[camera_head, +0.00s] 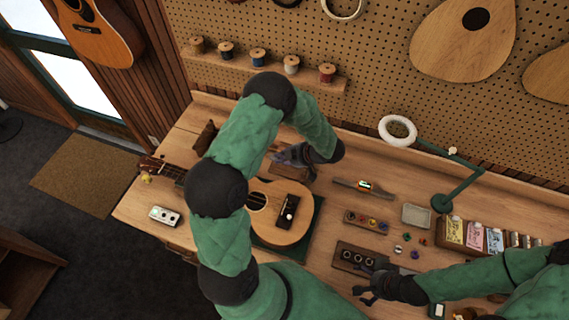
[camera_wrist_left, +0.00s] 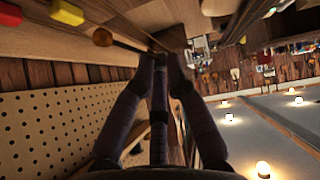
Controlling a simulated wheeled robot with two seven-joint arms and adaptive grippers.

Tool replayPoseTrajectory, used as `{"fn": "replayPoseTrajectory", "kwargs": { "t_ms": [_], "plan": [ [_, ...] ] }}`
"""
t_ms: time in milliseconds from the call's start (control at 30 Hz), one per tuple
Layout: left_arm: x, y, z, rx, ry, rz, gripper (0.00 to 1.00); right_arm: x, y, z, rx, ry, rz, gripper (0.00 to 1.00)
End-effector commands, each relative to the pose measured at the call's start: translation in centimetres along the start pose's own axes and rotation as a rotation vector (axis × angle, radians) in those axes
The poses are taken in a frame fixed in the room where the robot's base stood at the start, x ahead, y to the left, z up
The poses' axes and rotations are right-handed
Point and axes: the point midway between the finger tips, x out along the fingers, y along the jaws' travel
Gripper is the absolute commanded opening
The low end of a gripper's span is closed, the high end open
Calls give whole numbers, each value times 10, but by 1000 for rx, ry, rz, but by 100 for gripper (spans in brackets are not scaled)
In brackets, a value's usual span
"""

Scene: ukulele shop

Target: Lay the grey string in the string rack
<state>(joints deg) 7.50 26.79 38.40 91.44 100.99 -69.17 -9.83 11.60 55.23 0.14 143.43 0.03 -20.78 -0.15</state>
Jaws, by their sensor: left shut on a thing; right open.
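My left gripper (camera_head: 290,156) is above the bench, behind the ukulele body, near a brown wooden block (camera_head: 289,170). In the left wrist view its fingers (camera_wrist_left: 163,62) close together on something thin and dark that I cannot identify. A thin stick with an orange end (camera_wrist_left: 103,37) runs towards the fingertips; I cannot tell whether it is held. My right gripper (camera_head: 369,286) is open and looks empty, low over the bench in front of a dark block with several rings (camera_head: 354,268). I cannot make out the grey string or tell which holder is the string rack.
The ukulele (camera_head: 282,228) lies on a green mat. A tray with coloured pieces (camera_head: 350,217), small loose coils, a beige dish (camera_head: 416,215), a packet box (camera_head: 450,245) and a lamp (camera_head: 442,202) are to the right. Spools stand on a wall shelf (camera_head: 300,81).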

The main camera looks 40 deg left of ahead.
Motion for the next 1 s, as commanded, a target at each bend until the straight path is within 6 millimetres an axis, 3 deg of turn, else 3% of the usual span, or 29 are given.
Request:
{"fn": "replayPoseTrajectory", "kwargs": {
  "t_ms": [267, 600, 1000],
  "plan": [
    [-1, 0, -1, 0, 0, 0, 0, -2, -1, 0, 0, 0, 0, 100],
    [-2, 0, -2, -13, 4, -6, 0, -26, -9, 1, 0, 1, 0, 100],
    [13, -3, 14, -15, 4, -6, 0, -7, -2, 0, 0, 0, 0, 100]
  ]
}}
